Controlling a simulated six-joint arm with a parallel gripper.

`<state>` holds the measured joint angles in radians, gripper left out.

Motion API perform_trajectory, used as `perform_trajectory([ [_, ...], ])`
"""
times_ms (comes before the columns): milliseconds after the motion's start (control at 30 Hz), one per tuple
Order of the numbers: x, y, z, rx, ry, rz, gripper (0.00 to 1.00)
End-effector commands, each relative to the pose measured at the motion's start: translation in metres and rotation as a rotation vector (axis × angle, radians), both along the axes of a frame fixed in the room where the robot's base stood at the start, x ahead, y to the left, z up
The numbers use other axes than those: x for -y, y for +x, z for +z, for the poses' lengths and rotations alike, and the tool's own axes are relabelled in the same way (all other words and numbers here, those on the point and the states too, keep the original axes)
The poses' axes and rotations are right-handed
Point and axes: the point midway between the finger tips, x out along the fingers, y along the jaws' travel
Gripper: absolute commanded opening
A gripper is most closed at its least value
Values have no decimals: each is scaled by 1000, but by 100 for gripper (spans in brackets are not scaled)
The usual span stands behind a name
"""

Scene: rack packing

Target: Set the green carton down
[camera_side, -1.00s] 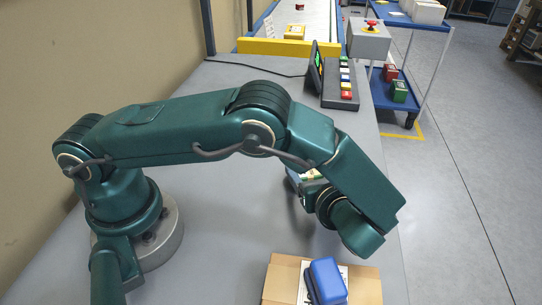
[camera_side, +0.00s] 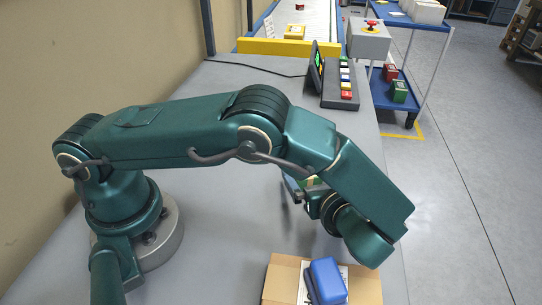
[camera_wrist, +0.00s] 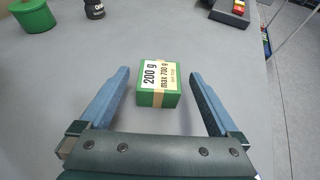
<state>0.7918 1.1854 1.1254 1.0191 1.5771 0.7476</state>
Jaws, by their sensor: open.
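The green carton (camera_wrist: 158,84) rests on the grey table in the wrist view, with a "200 g, max 700 g" label and a tan band. My gripper (camera_wrist: 166,82) is open, one blue finger on each side of the carton, with a clear gap to both. In the side view a little of the green carton (camera_side: 312,182) shows behind my wrist. My gripper (camera_side: 300,190) is mostly hidden there by my own arm.
A cardboard box (camera_side: 285,275) with a blue object (camera_side: 326,280) on it stands at the table's front. A green container (camera_wrist: 33,15) and a dark item (camera_wrist: 94,8) stand beyond the carton. A button panel (camera_side: 340,88) is at the back. Bare table surrounds the carton.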

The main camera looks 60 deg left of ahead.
Motion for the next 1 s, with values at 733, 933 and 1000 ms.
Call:
perform_trajectory([
  [733,22,-19,56,63,-236,171,97],
  [933,-8,-35,88,173,-509,390,97],
  [1000,-17,-43,98,222,-603,470,97],
])
